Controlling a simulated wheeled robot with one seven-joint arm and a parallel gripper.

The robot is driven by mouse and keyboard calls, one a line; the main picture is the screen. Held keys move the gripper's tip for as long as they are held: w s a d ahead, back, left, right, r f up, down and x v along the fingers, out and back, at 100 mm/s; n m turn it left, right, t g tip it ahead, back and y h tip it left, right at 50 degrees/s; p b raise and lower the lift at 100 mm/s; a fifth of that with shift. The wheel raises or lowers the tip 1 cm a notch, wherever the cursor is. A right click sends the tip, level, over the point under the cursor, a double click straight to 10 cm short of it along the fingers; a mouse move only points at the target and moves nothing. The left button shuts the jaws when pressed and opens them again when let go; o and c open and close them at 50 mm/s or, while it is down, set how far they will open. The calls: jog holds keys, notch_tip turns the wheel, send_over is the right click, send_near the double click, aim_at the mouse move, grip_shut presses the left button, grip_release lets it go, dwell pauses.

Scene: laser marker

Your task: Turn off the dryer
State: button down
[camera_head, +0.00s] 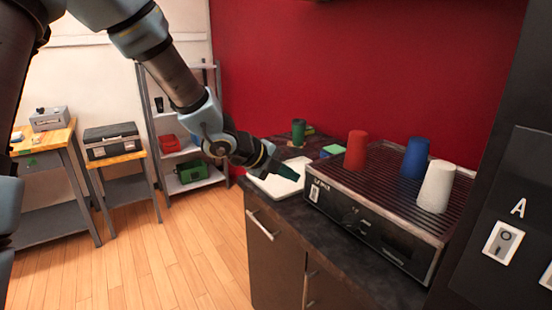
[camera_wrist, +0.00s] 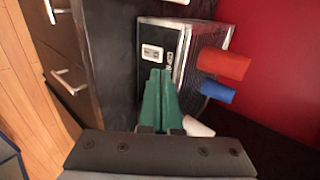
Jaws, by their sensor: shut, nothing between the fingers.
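The dryer (camera_head: 375,235) is a dark box with a ribbed top on the counter, with red (camera_head: 356,150), blue (camera_head: 415,158) and white (camera_head: 436,187) cups upside down on it. A pale switch plate (camera_head: 314,192) sits at the left end of its front panel. It also shows in the wrist view (camera_wrist: 152,53), just beyond my fingertips. My gripper (camera_head: 290,174) has green fingers, closed together and empty, in front of and left of the dryer's left front corner. In the wrist view my gripper (camera_wrist: 160,75) points toward the front panel. I cannot tell the switch position.
A white tray (camera_head: 268,186) lies on the counter (camera_head: 290,207) left of the dryer, with a green cup (camera_head: 298,131) behind it. Cabinet doors are below. A dark panel marked A with a switch (camera_head: 502,242) stands at the right. Open floor lies left.

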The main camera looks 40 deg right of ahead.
jog(key=a+r+p, duration=0.1)
jog(key=a+r, duration=0.2)
jog(key=r, duration=0.2)
jog(key=shift+a+r, duration=0.3)
jog(key=shift+a, duration=0.05)
jog(key=w+a+f+n+t+y, duration=0.25)
jog(key=w+a+n, duration=0.55)
jog(key=a, duration=0.4)
jog(key=w+a+f+n+t+y, duration=0.1)
jog(key=w+a+n+t+y, duration=0.3)
jog(key=w+a+n, duration=0.6)
jog(key=s+a+f+n+g+y, duration=0.1)
jog(key=s+a+n+g+y, duration=0.1)
jog(key=s+a+n, duration=0.4)
jog(key=s+a+f+n+g+y, duration=0.1)
jog(key=s+a+n+g, duration=0.1)
jog(key=s+a+n, duration=0.5)
jog(key=a+n, duration=0.4)
jog(key=a, duration=0.6)
jog(key=shift+s+f+n+y, duration=0.25)
jog(key=shift+f+n+y, duration=0.05)
jog(key=shift+y, duration=0.05)
jog(key=shift+d, duration=0.15)
